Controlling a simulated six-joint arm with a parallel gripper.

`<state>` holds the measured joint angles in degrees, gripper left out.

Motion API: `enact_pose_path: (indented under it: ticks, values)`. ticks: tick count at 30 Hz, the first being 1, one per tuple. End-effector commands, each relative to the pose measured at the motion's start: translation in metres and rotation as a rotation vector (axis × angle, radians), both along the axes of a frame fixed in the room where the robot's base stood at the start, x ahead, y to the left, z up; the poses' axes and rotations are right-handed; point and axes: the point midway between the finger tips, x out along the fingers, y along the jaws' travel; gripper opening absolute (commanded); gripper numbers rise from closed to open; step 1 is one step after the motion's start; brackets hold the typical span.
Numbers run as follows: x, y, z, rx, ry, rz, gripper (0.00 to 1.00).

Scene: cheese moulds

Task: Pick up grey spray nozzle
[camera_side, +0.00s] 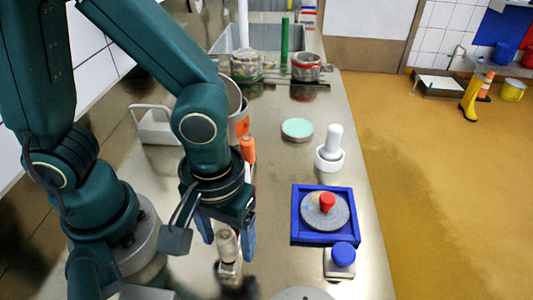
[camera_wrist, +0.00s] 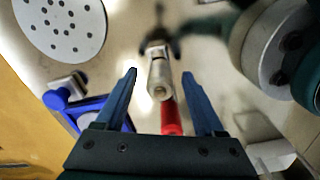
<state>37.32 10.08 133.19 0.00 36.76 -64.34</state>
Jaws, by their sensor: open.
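The grey spray nozzle (camera_side: 228,247) is a pale grey-beige cylinder standing on a darker base near the front of the metal counter. In the wrist view the nozzle (camera_wrist: 160,78) points toward the camera, with its dark base beyond it. My gripper (camera_side: 228,249) is open, with its blue fingers pointing down around the nozzle's upper part in the side view. In the wrist view my gripper (camera_wrist: 159,73) has one finger on each side of the nozzle, with visible gaps. Contact is not seen.
A blue tray (camera_side: 297,241) holds a grey disc with a red knob. A blue-topped block (camera_side: 341,262) stands close by. A perforated disc (camera_wrist: 62,22) lies to the left in the wrist view, and a red object (camera_wrist: 171,118) shows beside the nozzle. A white pestle-shaped piece (camera_side: 330,155) stands farther back.

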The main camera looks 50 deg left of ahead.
Motion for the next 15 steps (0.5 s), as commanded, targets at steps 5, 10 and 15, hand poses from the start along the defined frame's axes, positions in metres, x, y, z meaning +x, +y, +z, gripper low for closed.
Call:
enact_pose_path:
  ticks: [5,10,15]
  values:
    - [-0.0003,0.0004,-0.0058,0.001,0.000,0.000,0.71]
    - [-0.0001,0.0003,-0.0056,0.000,0.000,0.000,0.71]
    - [-0.0001,0.0003,-0.0055,0.000,0.000,0.000,0.13]
